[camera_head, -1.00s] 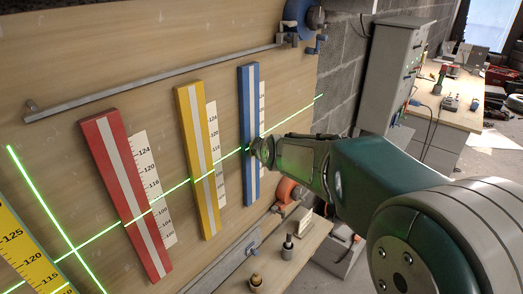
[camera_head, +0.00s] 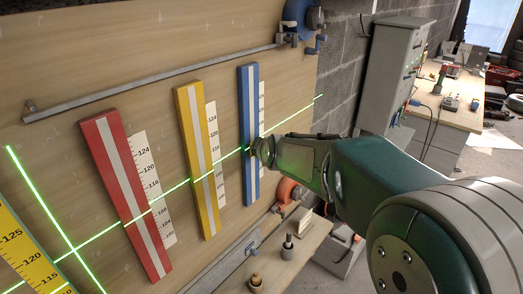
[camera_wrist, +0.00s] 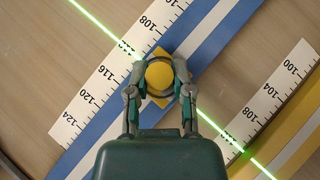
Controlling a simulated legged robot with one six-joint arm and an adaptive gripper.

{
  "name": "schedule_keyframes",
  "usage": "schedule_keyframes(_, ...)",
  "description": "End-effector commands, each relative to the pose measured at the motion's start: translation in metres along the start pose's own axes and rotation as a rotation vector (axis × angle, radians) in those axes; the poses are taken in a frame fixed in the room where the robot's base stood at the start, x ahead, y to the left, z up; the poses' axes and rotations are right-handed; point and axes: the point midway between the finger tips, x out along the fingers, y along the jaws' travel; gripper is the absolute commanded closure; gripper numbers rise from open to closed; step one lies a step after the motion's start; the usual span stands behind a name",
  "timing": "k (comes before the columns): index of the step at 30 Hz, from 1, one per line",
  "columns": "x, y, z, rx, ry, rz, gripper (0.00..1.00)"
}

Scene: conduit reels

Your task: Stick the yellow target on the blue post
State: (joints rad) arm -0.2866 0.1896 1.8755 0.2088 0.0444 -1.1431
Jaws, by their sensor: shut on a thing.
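The blue post (camera_head: 243,100) with a white centre stripe is fixed upright on the wooden board. It also shows running diagonally in the wrist view (camera_wrist: 212,42). The yellow target (camera_wrist: 160,76), a round knob on a diamond-shaped plate, is between my gripper's fingers over the post's white stripe. My gripper (camera_wrist: 159,84) is shut on the target. In the head view, my gripper (camera_head: 256,150) is at the post's mid-height, where the green laser line crosses. The gripper hides the target there, and I cannot tell whether the plate touches the post.
A yellow post (camera_head: 186,120) and a red post (camera_head: 98,150) stand to the left, with white scales beside them. A metal bar (camera_head: 150,80) runs above. A small bench (camera_head: 300,250) with knobbed pieces is below. A grey cabinet (camera_head: 388,80) stands to the right.

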Motion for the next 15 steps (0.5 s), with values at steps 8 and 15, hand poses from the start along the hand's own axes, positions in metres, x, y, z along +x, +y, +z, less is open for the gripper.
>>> schedule_keyframes(8,0.0021,-0.0001,-0.0025,-0.001,0.001,-0.001,1.00)
schedule_keyframes(15,0.0038,-0.0001,-0.0044,-0.001,0.001,-0.001,1.00)
